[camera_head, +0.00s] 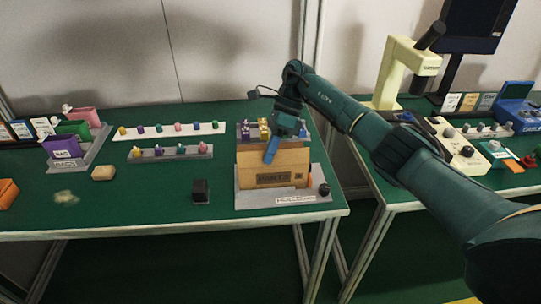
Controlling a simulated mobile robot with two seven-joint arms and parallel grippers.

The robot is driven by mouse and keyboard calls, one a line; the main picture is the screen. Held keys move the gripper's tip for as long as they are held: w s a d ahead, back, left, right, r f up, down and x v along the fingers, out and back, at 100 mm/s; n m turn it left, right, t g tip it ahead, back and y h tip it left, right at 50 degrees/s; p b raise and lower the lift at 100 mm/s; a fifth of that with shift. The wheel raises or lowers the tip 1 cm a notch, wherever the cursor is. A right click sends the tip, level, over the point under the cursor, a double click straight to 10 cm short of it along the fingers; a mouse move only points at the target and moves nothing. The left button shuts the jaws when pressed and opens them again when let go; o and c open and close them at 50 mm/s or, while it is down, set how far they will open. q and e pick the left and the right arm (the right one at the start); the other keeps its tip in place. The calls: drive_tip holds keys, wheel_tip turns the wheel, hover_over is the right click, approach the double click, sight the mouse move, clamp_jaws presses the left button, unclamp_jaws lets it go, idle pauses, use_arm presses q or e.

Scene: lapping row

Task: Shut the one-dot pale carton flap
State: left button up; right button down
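A tan wooden or cardboard box (250,165) with a dark printed label stands on a pale grey base plate (240,202) near the right end of the left table. Small coloured items show at its top. I cannot make out dots or which part is the pale carton flap. My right gripper (271,152) comes in from the right and hangs at the box's upper front, hiding part of the top. Its blue tip points down in front of the tan face; contact is unclear. I cannot see a gap between fingers. My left gripper is out of view.
A black block (200,192) stands left of the box. A beige block (104,173) and racks of coloured pegs (170,153) lie farther left. A dark knob (324,190) sits on the base plate's right. A microscope (395,70) stands on the right table.

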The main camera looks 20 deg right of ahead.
drive_tip(key=c, duration=2.1)
unclamp_jaws()
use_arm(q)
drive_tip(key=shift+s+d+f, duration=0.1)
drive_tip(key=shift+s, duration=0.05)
use_arm(e)
drive_tip(key=o, duration=0.5)
drive_tip(key=shift+c, duration=0.2)
